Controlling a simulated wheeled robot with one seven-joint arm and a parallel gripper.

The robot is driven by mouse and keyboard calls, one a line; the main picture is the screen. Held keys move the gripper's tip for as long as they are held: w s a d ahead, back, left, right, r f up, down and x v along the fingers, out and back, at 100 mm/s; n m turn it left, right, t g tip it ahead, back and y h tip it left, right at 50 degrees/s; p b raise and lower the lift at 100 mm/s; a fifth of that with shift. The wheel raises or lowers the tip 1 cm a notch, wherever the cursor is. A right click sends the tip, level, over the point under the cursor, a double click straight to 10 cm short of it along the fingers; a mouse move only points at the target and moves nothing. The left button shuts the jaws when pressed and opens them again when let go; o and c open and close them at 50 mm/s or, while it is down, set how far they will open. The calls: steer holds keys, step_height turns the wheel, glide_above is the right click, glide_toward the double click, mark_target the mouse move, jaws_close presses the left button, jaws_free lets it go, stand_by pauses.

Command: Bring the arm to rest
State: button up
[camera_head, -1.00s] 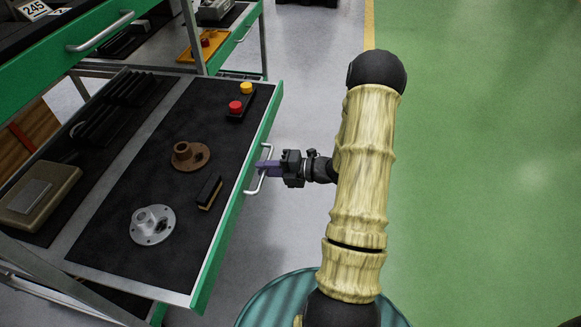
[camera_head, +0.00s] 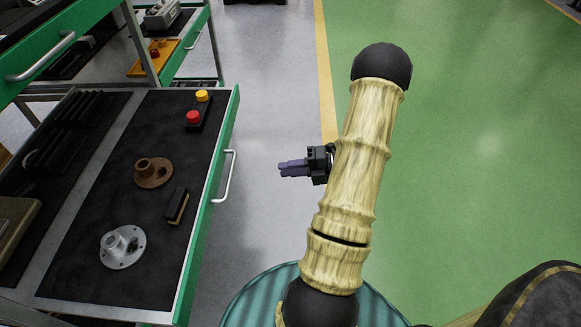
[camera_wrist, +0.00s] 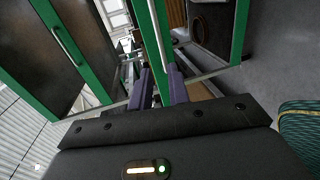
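My gripper (camera_head: 282,168) is off to the right of the open drawer (camera_head: 60,290), clear of its silver handle (camera_head: 228,176). Its purple fingers point left at the drawer front, with floor between. In the wrist view my gripper (camera_wrist: 159,76) shows its two fingers apart with nothing between them, so it is open and empty. The handle bar (camera_wrist: 158,38) shows ahead of the fingertips there. My arm is bent in front of the head camera and hides part of the wrist.
The drawer holds a brown flange (camera_head: 153,173), a grey metal flange (camera_head: 122,247), a brush (camera_head: 177,206) and a button box (camera_head: 199,111) with red and yellow buttons. Another green drawer (camera_head: 62,45) is above left. Green floor (camera_head: 480,150) on the right is clear.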

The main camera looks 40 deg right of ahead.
stand_by(0.6)
steer(key=w+a+r+m+g+h, duration=0.1)
steer(key=w+a+r+m+h, duration=0.15)
steer(key=w+m+h, duration=0.4)
steer(key=w+a+r+m+h, duration=0.2)
steer(key=w+r+m+h, duration=0.1)
steer(key=w+m+h, duration=0.3)
steer(key=s+a+r+m+g, duration=0.3)
steer(key=s+a+m+g, duration=0.4)
steer(key=s+a+m, duration=1)
step_height(320, 180, up, 26)
steer(key=d+n+p, duration=0.1)
steer(key=p, duration=2.5)
steer(key=shift+d, duration=0.15)
steer(key=shift+f+n, duration=0.1)
steer(key=shift+n, duration=0.15)
